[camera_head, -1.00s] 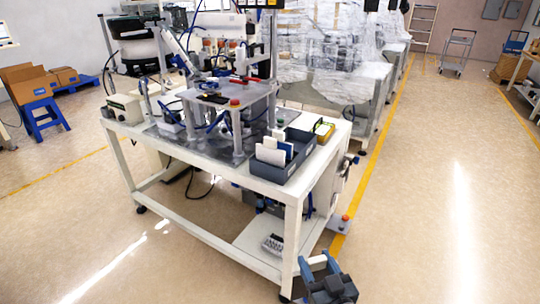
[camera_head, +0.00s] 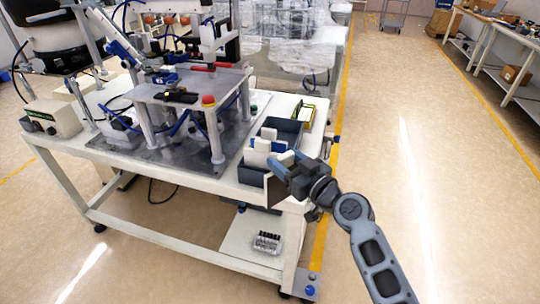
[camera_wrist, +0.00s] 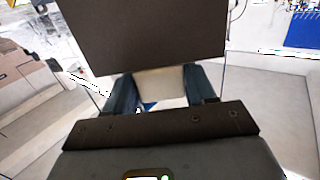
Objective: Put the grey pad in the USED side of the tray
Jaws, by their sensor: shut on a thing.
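My gripper (camera_head: 283,166) is at the front right corner of the white workbench, beside the tray. It is shut on a pale block, which shows between the fingers in the wrist view. A dark grey-brown flat panel, seemingly the grey pad (camera_wrist: 140,35), lies just beyond the fingertips and appears joined to the block. In the head view the pad (camera_head: 276,191) hangs upright below the fingers, at the tray's near right end. The blue-grey tray (camera_head: 250,178) holds white upright pieces. My gripper partly hides it, and no USED marking is legible.
A raised metal platform (camera_head: 185,88) with a red button stands left of the tray on the bench (camera_head: 160,185). A green-and-yellow item (camera_head: 304,113) lies behind the tray. The floor to the right is open.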

